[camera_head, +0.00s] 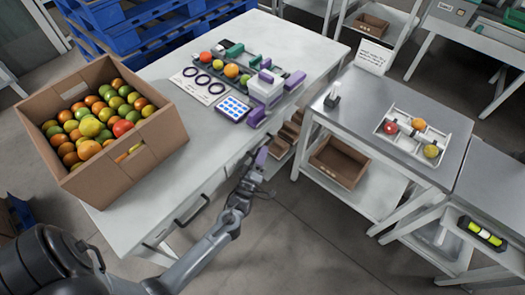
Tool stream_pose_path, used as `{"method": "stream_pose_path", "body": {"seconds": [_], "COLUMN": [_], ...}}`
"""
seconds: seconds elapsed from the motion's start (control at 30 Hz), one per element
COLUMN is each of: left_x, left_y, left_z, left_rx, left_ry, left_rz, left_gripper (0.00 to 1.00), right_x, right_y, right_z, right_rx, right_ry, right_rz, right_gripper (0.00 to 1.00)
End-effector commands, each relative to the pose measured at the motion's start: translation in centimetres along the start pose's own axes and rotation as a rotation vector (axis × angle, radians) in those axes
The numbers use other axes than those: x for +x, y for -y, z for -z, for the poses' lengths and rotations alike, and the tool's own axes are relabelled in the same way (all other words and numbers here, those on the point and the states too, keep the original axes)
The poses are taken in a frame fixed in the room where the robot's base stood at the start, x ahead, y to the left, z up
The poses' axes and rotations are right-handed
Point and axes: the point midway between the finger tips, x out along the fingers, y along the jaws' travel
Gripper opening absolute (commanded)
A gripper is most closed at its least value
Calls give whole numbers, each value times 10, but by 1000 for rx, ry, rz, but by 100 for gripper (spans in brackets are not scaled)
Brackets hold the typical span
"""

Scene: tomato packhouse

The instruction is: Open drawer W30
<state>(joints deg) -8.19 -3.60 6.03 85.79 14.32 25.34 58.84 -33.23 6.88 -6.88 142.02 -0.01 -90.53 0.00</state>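A white table (150,215) has a drawer front (178,218) in its near side, with a dark bar handle (191,209). The drawer looks closed. I cannot read any label on it, so I cannot tell if it is W30. My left gripper (260,163) is at the end of the arm coming in from the lower left. It is beside the table's right end, apart from the handle and to its right. A purple part shows at its tip. Its finger opening is too small to make out. My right gripper is not in view.
A cardboard box (160,150) of tomatoes stands on the table's left. A tomato rack, white card (204,86), blue-dotted tray (233,108) and purple blocks lie at the back. A grey bench (345,110) with a divided tray (412,150) stands right.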

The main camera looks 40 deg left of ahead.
Motion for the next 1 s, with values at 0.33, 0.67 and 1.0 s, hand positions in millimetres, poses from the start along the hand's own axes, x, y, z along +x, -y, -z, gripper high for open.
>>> {"method": "stream_pose_path", "body": {"seconds": [0.33, 0.67, 1.0], "left_x": [19, 19, 19], "left_y": [1, 0, 0], "left_z": [0, 0, 0], "left_rx": [0, 0, 0], "left_ry": [1, 0, 0], "left_rz": [2, 1, 1], "left_gripper": [23, 6, 0], "right_x": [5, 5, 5], "right_y": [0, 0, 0], "right_z": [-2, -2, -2], "right_rx": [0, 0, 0], "right_ry": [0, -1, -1], "right_rz": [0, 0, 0], "right_gripper": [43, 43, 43]}}
